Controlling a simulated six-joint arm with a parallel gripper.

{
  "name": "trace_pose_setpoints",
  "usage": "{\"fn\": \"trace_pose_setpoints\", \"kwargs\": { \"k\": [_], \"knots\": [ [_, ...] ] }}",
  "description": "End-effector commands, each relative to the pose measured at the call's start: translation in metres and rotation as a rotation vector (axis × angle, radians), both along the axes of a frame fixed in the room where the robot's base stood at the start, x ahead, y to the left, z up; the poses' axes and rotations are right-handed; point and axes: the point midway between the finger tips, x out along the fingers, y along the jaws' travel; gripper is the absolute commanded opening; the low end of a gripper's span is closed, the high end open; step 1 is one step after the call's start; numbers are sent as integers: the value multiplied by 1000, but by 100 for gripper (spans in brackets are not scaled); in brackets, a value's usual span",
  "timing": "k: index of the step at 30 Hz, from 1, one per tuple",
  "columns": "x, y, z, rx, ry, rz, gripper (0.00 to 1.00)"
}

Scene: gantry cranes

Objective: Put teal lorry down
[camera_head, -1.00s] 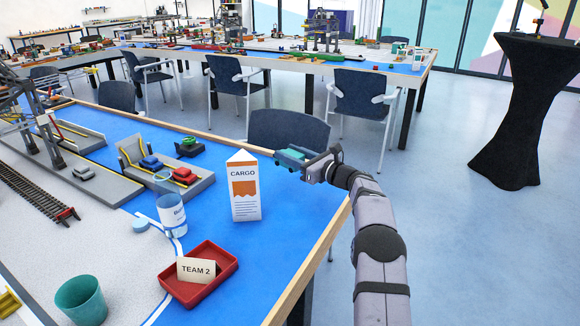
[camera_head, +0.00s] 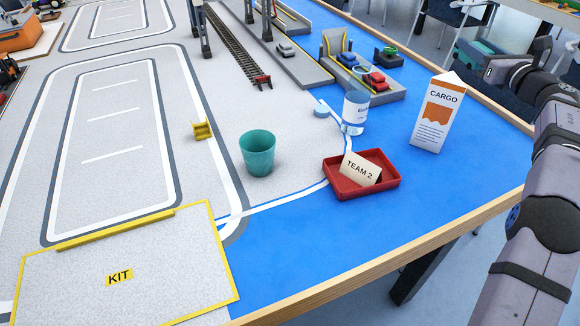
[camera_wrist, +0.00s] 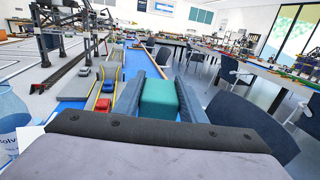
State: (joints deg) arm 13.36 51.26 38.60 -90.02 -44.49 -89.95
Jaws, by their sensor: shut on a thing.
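The teal lorry (camera_wrist: 160,98) is between the two fingers of my gripper in the wrist view, and it fills the space between them. In the head view the lorry (camera_head: 475,53) shows at the upper right, held up at the table's right edge. My gripper (camera_head: 488,66) is shut on it there, beyond the cargo carton. The lorry's far end is partly hidden in both views. The blue table surface (camera_head: 440,190) and the grey mat with white-lined lanes (camera_head: 120,130) lie below and to the left.
A cargo carton (camera_head: 437,112) stands near my arm. A yellow-edged KIT area (camera_head: 160,270) is clear at the front left.

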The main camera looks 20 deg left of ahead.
Motion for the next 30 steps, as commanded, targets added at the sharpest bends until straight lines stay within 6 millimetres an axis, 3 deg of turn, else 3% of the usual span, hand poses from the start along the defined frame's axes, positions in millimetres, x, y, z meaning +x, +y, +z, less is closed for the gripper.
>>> {"fn": "trace_pose_setpoints", "kwargs": {
  "k": [1, 5, 12, 17, 22, 30],
  "knots": [
    [-2, 19, 10, -3, -10, 5, 8],
    [-7, 49, 36, -4, -9, 5, 8],
    [-21, 109, 57, 0, -4, 34, 8],
    [-33, 154, 51, 2, 1, 74, 8],
    [-54, 213, 38, 0, 1, 131, 8],
    [-111, 321, 15, 1, 2, 240, 8]
  ]
}}
